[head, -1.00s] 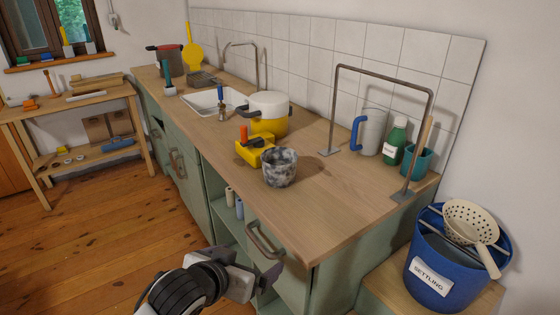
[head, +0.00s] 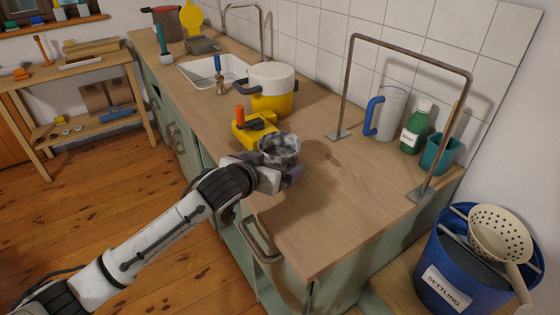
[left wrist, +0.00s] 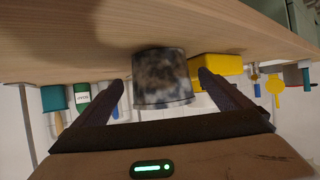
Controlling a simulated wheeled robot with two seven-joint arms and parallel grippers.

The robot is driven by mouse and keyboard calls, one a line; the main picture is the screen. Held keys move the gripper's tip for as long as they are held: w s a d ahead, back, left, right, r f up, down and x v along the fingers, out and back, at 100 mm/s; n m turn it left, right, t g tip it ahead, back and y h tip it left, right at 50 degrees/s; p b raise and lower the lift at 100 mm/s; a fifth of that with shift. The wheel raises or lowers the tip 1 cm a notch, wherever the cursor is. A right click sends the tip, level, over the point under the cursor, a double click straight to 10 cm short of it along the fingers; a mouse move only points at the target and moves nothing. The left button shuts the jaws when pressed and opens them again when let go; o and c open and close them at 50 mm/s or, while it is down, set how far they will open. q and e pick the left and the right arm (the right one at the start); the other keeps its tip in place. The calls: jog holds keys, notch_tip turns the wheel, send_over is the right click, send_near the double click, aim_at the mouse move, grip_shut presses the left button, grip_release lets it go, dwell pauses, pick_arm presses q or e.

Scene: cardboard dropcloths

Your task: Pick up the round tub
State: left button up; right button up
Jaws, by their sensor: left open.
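The round tub (head: 279,148) is a small mottled grey and black vessel on the wooden worktop, near its front edge. My left gripper (head: 284,176) is at the tub's near side and covers its lower part in the head view. In the left wrist view, which is upside down, the tub (left wrist: 163,78) shows between the two spread fingers of the left gripper (left wrist: 161,80). Whether either finger touches it I cannot tell. My right gripper is not in view.
A yellow box with an orange-handled tool (head: 254,128) stands close behind the tub, with a yellow and white pot (head: 272,90) beyond. A metal rail (head: 346,85) rises at the right, before a mug (head: 390,112) and green bottle (head: 415,130). The worktop right of the tub is clear.

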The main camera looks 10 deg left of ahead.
pick_arm(q)
jog(key=shift+x, duration=2.4)
jog(key=shift+c, duration=0.2)
jog(key=c, duration=1.1)
jog(key=shift+r, duration=0.1)
jog(key=shift+c, duration=1.1)
jog(key=shift+r, duration=0.1)
